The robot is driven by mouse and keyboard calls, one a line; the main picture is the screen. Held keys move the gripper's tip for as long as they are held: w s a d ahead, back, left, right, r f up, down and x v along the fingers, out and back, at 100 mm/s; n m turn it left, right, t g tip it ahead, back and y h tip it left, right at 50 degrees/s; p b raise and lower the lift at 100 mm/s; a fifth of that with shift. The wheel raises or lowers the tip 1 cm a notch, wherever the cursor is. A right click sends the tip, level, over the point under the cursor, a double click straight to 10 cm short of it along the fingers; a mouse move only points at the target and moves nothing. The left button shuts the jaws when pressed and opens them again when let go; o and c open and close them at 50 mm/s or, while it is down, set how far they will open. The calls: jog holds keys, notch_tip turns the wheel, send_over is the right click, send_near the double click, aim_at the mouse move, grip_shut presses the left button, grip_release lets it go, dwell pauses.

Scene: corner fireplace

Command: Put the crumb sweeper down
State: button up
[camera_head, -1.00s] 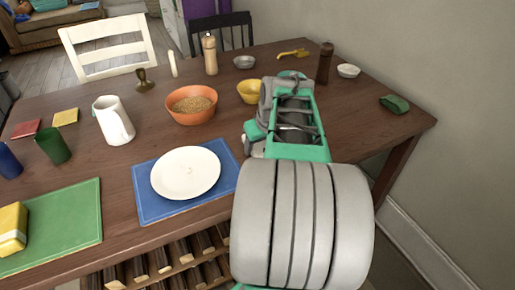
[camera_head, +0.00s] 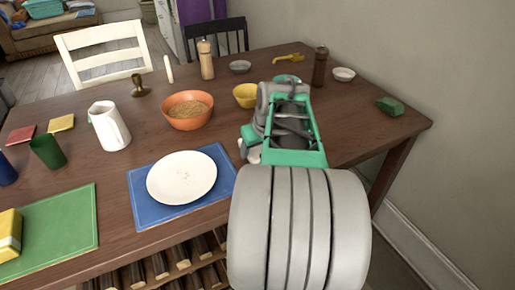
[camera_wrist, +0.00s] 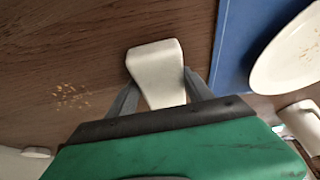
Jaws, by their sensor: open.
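A pale cream piece, likely the crumb sweeper (camera_wrist: 152,62), lies between the two grey fingers of my gripper (camera_wrist: 160,84) in the wrist view. The fingers stand open on either side of it; whether either touches it is unclear. It is at or close to the brown table top (camera_wrist: 60,45). In the head view a small pale part shows at the left of my wrist (camera_head: 253,154), probably the same piece. My fingers are hidden there behind my arm. Several crumbs (camera_wrist: 70,95) lie on the wood left of the gripper.
A white plate (camera_head: 182,177) on a blue placemat (camera_head: 222,170) is left of my arm. Beyond are an orange bowl (camera_head: 187,122), a yellow bowl (camera_head: 246,99) and a dark mill (camera_head: 320,68). A green block (camera_head: 390,106) lies right; wood around it is clear.

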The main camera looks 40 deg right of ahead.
jog(key=shift+s+a+f, duration=0.15)
jog(key=shift+a+f, duration=0.25)
jog(key=shift+f, duration=0.25)
jog(key=shift+r+p, duration=0.35)
jog(key=shift+r, duration=0.05)
jog(key=d+p+v, duration=0.1)
jog(key=p+v, duration=0.1)
jog(key=v, duration=1)
jog(key=shift+a+r+p, duration=0.2)
jog(key=shift+r+p, duration=0.15)
jog(key=shift+r, duration=0.05)
